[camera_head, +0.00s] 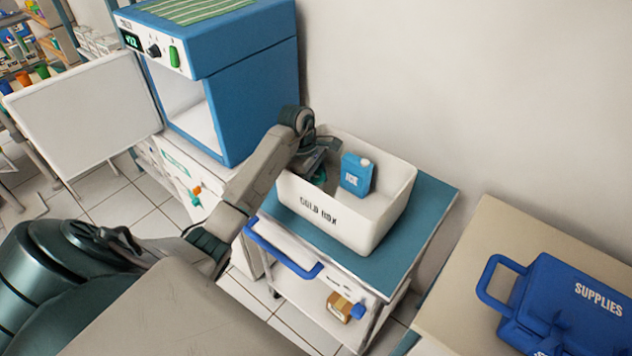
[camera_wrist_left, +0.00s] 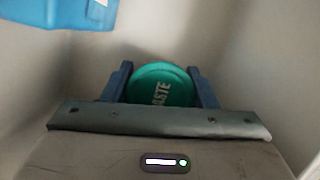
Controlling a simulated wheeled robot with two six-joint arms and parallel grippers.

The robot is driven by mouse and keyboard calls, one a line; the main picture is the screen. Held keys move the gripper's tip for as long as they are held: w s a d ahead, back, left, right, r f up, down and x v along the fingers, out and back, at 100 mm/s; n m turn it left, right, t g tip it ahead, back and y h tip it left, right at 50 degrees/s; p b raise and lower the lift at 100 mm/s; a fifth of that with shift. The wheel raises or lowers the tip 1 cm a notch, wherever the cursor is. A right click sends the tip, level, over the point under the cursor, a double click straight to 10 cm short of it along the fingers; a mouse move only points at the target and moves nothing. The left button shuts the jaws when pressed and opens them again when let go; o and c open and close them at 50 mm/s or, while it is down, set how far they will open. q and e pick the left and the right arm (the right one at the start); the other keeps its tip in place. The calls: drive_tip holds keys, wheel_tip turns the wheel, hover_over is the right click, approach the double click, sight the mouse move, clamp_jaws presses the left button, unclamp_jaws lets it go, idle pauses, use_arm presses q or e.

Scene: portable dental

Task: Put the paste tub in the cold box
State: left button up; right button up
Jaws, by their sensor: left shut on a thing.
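The cold box (camera_head: 372,226) is a white open bin labelled COLD BOX, standing on a blue-topped cart. My left gripper (camera_head: 318,172) reaches down inside its left part. In the left wrist view, my left gripper (camera_wrist_left: 163,88) is shut on the green round paste tub (camera_wrist_left: 160,82), whose lid shows part of the word PASTE. The tub is between the two fingers, inside the white walls. In the head view only a bit of green shows under the gripper. I cannot tell whether the tub touches the floor of the box. My right gripper is not in view.
A blue ice pack (camera_head: 357,175) stands in the cold box, right of my gripper; it also shows in the left wrist view (camera_wrist_left: 62,12). A blue cabinet with an open white door (camera_head: 85,112) stands to the left. A blue supplies case (camera_head: 570,305) lies on the right table.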

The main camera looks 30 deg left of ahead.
sight(314, 175)
use_arm(q)
drive_tip(key=o, duration=1.1)
drive_tip(key=shift+c, duration=0.2)
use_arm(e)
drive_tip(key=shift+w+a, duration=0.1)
use_arm(q)
drive_tip(key=shift+r, duration=0.15)
drive_tip(key=shift+r+p, duration=0.55)
drive_tip(key=shift+p, duration=0.3)
drive_tip(key=shift+a+r, duration=0.15)
drive_tip(key=shift+r, duration=0.15)
drive_tip(key=b+v, duration=0.2)
drive_tip(key=v, duration=0.1)
drive_tip(key=shift+a+r, duration=0.1)
drive_tip(key=shift+r, duration=0.15)
drive_tip(key=p+v, duration=0.6)
drive_tip(key=v, duration=0.1)
drive_tip(key=shift+r, duration=0.4)
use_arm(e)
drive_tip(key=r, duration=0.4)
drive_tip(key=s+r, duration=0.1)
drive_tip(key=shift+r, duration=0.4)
